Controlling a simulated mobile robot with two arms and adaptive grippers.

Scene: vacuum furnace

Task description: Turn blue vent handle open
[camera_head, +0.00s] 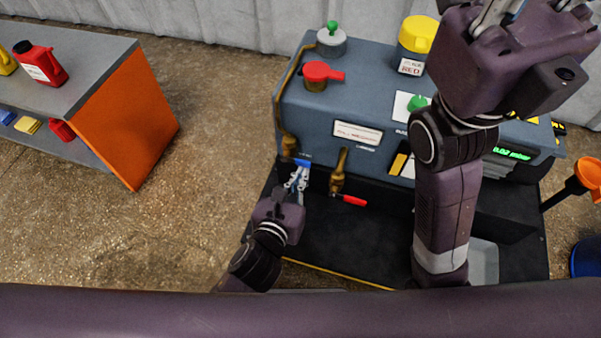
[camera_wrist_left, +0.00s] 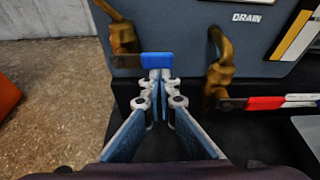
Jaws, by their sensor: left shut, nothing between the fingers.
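The blue vent handle (camera_head: 302,162) is at the lower left of the machine's front, beside a brass valve (camera_head: 289,144). In the left wrist view the blue handle (camera_wrist_left: 157,61) points sideways to the right from the brass fitting (camera_wrist_left: 122,40). My left gripper (camera_head: 298,177) is shut and empty. Its fingertips (camera_wrist_left: 160,75) are right at the handle's near side; I cannot tell whether they touch it. My right gripper (camera_head: 520,45) is raised at the upper right, far from the handle, with its fingertips cut off by the frame.
A second brass valve (camera_head: 338,171) with a red handle (camera_head: 348,200) sits just right, under a "DRAIN" label (camera_wrist_left: 250,17). An orange-sided bench (camera_head: 130,120) stands left.

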